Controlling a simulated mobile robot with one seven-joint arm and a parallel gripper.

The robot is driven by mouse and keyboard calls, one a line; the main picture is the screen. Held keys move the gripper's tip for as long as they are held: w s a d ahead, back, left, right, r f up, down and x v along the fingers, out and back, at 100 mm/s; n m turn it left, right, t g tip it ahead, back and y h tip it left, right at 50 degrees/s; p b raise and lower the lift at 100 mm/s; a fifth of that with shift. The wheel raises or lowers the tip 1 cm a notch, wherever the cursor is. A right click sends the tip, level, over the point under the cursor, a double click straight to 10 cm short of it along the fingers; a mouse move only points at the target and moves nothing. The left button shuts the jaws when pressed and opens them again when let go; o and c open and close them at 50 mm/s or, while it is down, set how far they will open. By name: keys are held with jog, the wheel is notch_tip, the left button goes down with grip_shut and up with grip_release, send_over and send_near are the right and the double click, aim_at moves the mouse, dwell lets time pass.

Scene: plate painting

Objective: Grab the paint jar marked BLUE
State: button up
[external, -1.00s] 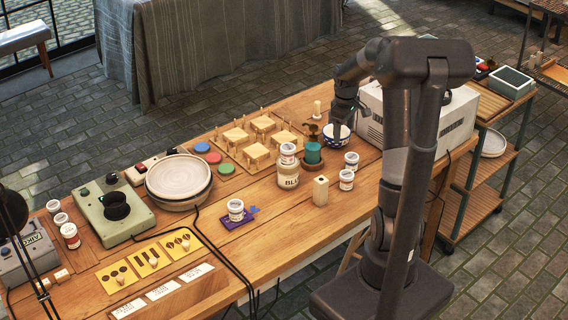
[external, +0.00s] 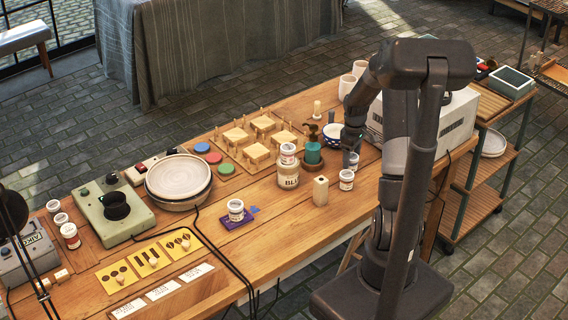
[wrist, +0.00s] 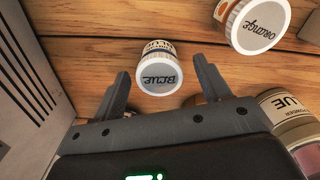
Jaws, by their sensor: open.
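The paint jar marked BLUE (wrist: 158,72) stands on the wooden table in the wrist view, its white lid facing the camera. My gripper (wrist: 163,88) is open, with one finger on each side of the near part of the jar; I cannot tell whether they touch it. In the external view my gripper (external: 350,142) is low over the table, and the jar (external: 354,161) shows partly hidden just under it.
A jar marked ORANGE (wrist: 257,26) stands close to the right. A big powder jar (wrist: 290,118) with a partly visible "UE" label is at the lower right. A grey-white vented box (wrist: 25,85) stands close on the left. A white bowl with blue pattern (external: 335,136) is nearby.

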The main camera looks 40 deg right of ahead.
aim_at(352, 156)
jog(key=shift+f, duration=1.5)
jog(key=shift+c, duration=0.2)
jog(key=c, duration=1.1)
